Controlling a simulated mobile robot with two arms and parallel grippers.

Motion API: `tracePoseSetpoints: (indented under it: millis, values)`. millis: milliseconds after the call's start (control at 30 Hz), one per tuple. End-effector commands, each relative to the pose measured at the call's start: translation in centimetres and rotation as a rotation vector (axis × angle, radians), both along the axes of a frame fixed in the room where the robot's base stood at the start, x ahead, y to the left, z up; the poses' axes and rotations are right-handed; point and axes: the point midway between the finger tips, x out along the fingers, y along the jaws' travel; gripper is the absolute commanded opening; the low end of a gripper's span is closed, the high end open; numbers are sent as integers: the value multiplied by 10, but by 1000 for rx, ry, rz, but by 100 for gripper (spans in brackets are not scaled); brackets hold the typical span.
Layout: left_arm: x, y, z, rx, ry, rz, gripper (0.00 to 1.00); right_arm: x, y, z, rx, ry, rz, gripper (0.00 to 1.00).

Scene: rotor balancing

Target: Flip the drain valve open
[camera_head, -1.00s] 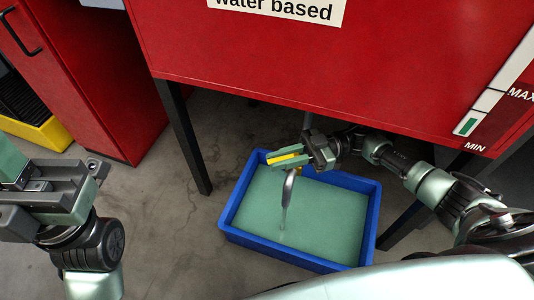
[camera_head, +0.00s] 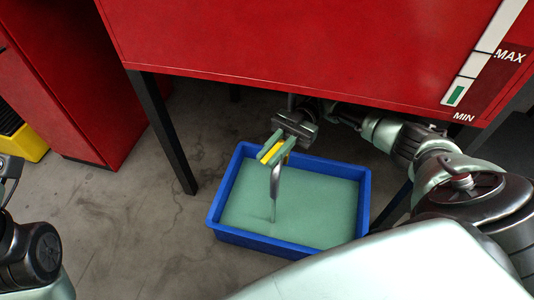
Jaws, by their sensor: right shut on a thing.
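The drain valve's yellow handle (camera_head: 272,152) is under the red tank (camera_head: 300,45). My right gripper (camera_head: 276,148) is shut on this handle, with its green-padded fingers on either side of it. The silver spout (camera_head: 275,182) hangs below the gripper, pointing down. A thin stream (camera_head: 272,211) runs from the spout into a blue tray (camera_head: 288,247), which holds pale green liquid. The valve body is mostly hidden behind the gripper. Only a dark part of my left gripper shows at the left edge; its fingers are out of view.
A level gauge (camera_head: 455,96) on the tank's right shows a short green bar near MIN. A black tank leg (camera_head: 163,135) stands left of the tray. A red cabinet (camera_head: 75,90) and a yellow bin (camera_head: 25,143) are at the left. The floor between is clear.

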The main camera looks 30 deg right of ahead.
Motion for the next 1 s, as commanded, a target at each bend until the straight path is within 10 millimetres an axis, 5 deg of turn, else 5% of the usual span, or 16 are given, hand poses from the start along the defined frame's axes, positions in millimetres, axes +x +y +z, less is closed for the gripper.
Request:
tracePoseSetpoints:
  millis: [333, 367, 433, 1000]
  values:
    - [0, 0, 0, -1, -2, 0, 0, -1, 0, -1, -3, 1, 3, 0]
    - [-1, 0, 0, 0, -2, -1, 0, -1, 0, -1, -3, 1, 3, 20]
    - [-1, 0, 1, -1, -3, 0, 0, -1, 0, -1, -3, 1, 3, 36]
    - [-2, 1, 2, -1, -9, 1, 0, 0, 0, 0, 0, 0, 1, 36]
